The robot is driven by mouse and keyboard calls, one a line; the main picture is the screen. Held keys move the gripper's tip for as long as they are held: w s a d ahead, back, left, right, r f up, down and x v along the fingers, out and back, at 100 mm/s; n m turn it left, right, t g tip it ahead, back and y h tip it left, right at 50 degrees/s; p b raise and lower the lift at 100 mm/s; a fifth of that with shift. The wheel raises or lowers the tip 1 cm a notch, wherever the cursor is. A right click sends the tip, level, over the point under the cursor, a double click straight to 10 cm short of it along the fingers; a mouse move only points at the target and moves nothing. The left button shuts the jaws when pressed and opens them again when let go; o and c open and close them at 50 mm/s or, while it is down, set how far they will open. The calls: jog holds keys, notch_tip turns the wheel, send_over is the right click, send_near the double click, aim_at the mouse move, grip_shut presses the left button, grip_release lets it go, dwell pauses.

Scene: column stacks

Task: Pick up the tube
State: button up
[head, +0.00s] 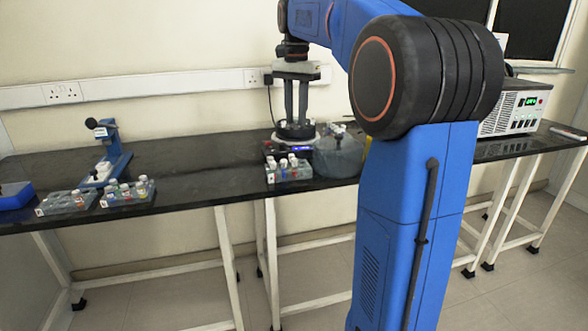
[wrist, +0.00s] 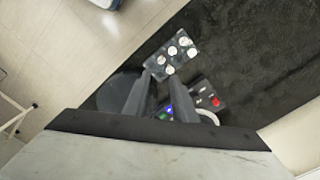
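Several small tubes with pale caps (head: 293,160) stand in a grey rack (head: 271,178) at the front edge of the black bench, near the middle. Which one is the task's tube I cannot tell. The same rack (wrist: 158,72) shows beyond the fingertips in the wrist view, with white round caps (wrist: 172,51) seen from above. My gripper (head: 296,122) points down, behind the rack and above or in front of a round-topped bench device (head: 275,146). In the wrist view my gripper (wrist: 160,80) has its two fingers apart, with nothing visible between them.
A clear rounded vessel (head: 338,155) stands right of the rack. Two more racks (head: 68,202) (head: 128,193) with vials and a blue stand (head: 113,150) are at the left. A white instrument (head: 515,107) is at the right. Bench between left racks and device (head: 205,165) is clear.

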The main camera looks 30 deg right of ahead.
send_over(294, 159)
jog(key=f, duration=0.7)
jog(key=shift+s+d+f, duration=0.1)
jog(key=shift+d+f, duration=0.1)
jog(key=shift+d, duration=0.05)
jog(key=shift+a+f, duration=0.15)
jog(key=shift+f, duration=2.55)
jog(key=shift+c, duration=0.6)
grip_shut()
